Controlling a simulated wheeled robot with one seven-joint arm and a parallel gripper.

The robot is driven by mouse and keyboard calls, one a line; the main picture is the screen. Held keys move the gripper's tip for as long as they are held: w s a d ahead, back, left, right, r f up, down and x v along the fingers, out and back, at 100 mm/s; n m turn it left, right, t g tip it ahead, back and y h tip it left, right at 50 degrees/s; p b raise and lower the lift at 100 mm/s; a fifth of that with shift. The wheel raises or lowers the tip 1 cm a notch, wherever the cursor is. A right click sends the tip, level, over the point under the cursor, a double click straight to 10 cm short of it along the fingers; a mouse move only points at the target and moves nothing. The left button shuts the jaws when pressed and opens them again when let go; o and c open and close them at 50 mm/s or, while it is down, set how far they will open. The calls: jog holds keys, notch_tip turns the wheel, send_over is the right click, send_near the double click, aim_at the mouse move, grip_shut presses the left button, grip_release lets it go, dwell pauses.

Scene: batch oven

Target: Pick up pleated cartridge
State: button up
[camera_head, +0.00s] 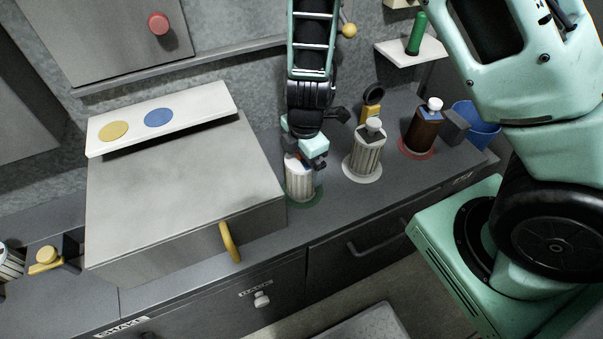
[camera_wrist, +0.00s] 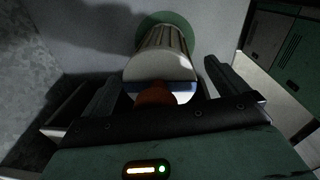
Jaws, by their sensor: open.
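A white pleated cartridge (camera_head: 300,184) stands upright on a green disc (camera_head: 312,203) on the counter, just right of the oven. In the wrist view the cartridge (camera_wrist: 164,50) shows ribbed sides, a pale end and a reddish-brown knob, with the green disc (camera_wrist: 190,25) beyond. My gripper (camera_head: 305,152) is over its top, pointing down. In the wrist view its open fingers (camera_wrist: 162,85) lie on either side of the cartridge's near end. The gripper hides part of the cartridge's top in the head view.
A similar ribbed white cartridge (camera_head: 366,158) stands close by on a pale disc. Further right are a brown bottle (camera_head: 424,130) on a red disc and a blue bucket (camera_head: 477,124). A grey oven box (camera_head: 180,205) with a yellow handle (camera_head: 230,242) stands left.

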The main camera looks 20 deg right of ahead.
jog(key=c, duration=1.7)
